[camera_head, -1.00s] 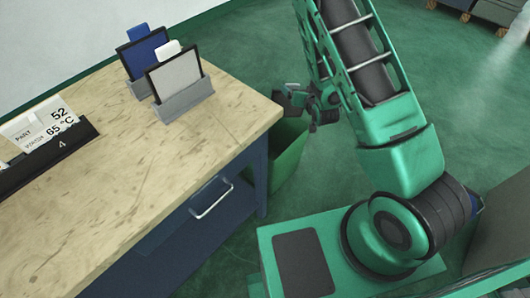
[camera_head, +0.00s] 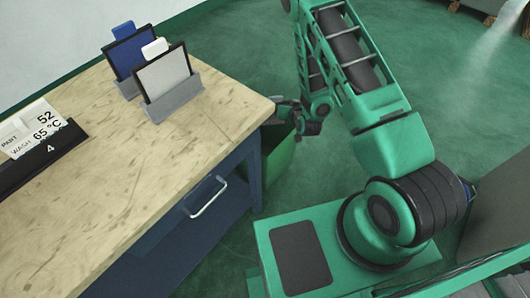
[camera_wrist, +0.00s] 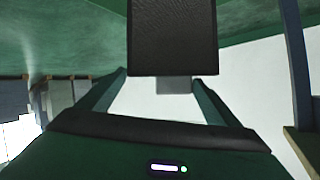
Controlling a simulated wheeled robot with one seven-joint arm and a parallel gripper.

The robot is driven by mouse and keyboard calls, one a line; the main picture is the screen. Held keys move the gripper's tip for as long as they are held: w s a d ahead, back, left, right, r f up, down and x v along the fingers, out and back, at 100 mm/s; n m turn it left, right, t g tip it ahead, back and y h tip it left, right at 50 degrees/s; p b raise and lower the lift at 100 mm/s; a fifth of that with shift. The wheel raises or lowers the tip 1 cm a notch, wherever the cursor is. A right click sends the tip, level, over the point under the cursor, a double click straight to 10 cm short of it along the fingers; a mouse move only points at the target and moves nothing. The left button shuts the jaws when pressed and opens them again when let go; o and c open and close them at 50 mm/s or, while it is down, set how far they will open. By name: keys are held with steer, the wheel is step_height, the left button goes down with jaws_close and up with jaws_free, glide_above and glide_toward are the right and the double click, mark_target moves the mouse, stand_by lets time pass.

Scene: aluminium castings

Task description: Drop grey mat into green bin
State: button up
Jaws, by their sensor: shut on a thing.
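My gripper (camera_wrist: 160,80) is shut on a dark, flat, rectangular panel, the grey mat (camera_wrist: 172,38), by its small grey tab (camera_wrist: 174,86). The panel shows a near-black textured face in the wrist view and extends out beyond the fingertips. In the head view my gripper (camera_head: 290,112) is just beyond the table's right corner, above the green bin (camera_head: 280,160). The held mat is small and dark there, its outline hard to make out. The bin stands on the floor beside the table, partly hidden by the table and my arm. Its inside is not visible.
The wooden table (camera_head: 110,200) fills the left. On it two framed panels, one blue (camera_head: 128,50) and one light grey (camera_head: 163,75), stand in grey holders. A sign (camera_head: 40,130) numbered 4 stands at the far left. Green floor beyond the table is open.

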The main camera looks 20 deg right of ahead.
steer(key=w+a+f, duration=0.1)
steer(key=w+f, duration=0.2)
steer(key=f, duration=0.7)
steer(key=shift+w+m+h, duration=0.3)
stand_by(0.4)
steer(key=shift+f, duration=0.1)
steer(key=o, duration=1.4)
steer(key=shift+o, duration=0.2)
steer(key=v, duration=1)
steer(key=shift+s, duration=0.35)
steer(key=shift+a, duration=0.1)
